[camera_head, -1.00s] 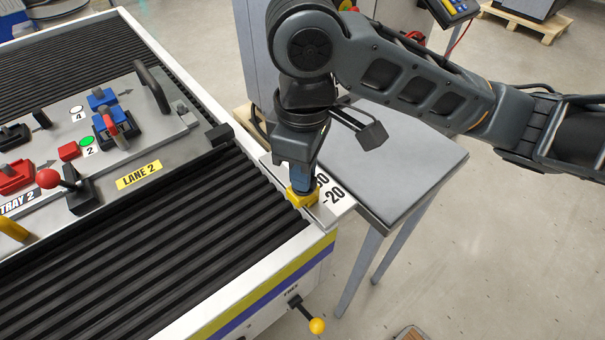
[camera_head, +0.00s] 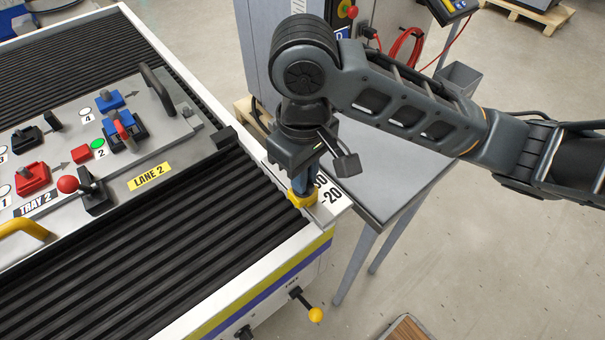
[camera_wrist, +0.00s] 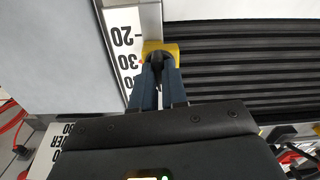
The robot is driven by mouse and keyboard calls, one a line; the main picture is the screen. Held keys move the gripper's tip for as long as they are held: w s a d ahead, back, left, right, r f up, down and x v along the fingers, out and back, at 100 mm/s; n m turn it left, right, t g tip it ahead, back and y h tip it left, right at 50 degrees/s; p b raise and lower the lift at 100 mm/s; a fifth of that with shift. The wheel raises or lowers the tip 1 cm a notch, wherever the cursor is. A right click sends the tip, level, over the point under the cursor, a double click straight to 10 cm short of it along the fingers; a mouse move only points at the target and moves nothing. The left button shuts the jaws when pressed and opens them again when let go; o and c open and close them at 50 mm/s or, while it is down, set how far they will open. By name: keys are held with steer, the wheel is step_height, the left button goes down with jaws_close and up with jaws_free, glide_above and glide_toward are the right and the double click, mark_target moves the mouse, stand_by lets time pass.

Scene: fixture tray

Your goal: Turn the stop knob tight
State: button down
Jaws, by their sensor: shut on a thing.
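The stop is a yellow block (camera_head: 302,200) on the conveyor's near right rail, beside a white number scale (camera_head: 333,200) marked -20. It also shows in the wrist view (camera_wrist: 173,47), with the dark stop knob (camera_wrist: 159,56) on top. My gripper (camera_head: 302,186) points down over the yellow block. In the wrist view my gripper (camera_wrist: 160,72) has both blue-grey fingers close together on the dark knob. The fingers hide much of the knob, so how tight it sits cannot be told.
A tray (camera_head: 160,160) with clamps, a red-ball lever and a LANE 2 label lies on the black rollers (camera_head: 180,240). A grey side table (camera_head: 390,180) stands right of the rail. A yellow-ball lever (camera_head: 315,314) sticks out below the rail.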

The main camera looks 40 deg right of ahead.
steer(key=shift+m, duration=0.3)
steer(key=shift+r+m+p, duration=0.1)
steer(key=shift+m+p, duration=0.2)
steer(key=shift+p, duration=0.25)
steer(key=c, duration=1.2)
jaws_free()
step_height(320, 180, up, 3)
steer(key=p, duration=0.2)
steer(key=shift+p, duration=0.4)
steer(key=shift+r, duration=0.95)
